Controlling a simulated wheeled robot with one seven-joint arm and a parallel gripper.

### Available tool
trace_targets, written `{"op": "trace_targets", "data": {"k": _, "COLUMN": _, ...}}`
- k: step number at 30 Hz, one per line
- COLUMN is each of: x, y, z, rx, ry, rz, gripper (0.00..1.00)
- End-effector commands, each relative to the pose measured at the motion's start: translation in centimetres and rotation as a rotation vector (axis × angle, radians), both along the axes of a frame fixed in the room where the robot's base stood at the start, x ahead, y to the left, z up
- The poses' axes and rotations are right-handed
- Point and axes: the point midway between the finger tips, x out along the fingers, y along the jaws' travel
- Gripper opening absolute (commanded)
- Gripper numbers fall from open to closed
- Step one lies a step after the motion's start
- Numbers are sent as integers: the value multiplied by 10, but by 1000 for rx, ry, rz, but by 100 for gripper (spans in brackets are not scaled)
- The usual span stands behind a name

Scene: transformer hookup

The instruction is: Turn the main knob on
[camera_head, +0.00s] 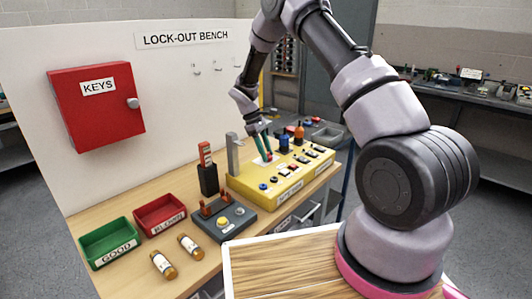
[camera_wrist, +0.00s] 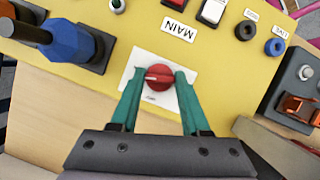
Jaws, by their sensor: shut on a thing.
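The main knob (camera_wrist: 159,77) is red and round with a white pointer line, on a white plate (camera_wrist: 134,88) on the yellow panel. The label MAIN (camera_wrist: 178,28) is beside it, upside down in the wrist view. My gripper (camera_wrist: 159,80) has its two teal fingers on either side of the knob and is shut on it. In the head view my gripper (camera_head: 264,147) reaches down to the yellow panel (camera_head: 253,185); there the fingers hide much of the knob. The pointer line lies nearly level in the wrist view; the small plate print is unreadable.
A blue plug (camera_wrist: 68,42) stands near the knob, with an orange one (camera_head: 299,134) beyond it. Buttons and sockets line the panel.

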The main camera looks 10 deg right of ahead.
Motion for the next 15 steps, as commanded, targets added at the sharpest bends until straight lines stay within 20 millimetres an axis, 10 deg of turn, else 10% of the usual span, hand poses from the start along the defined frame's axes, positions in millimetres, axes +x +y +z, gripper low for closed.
{"op": "trace_targets", "data": {"k": 15, "x": 1, "y": 0, "z": 0, "rx": 1, "ry": 0, "rz": -287, "gripper": 0}}
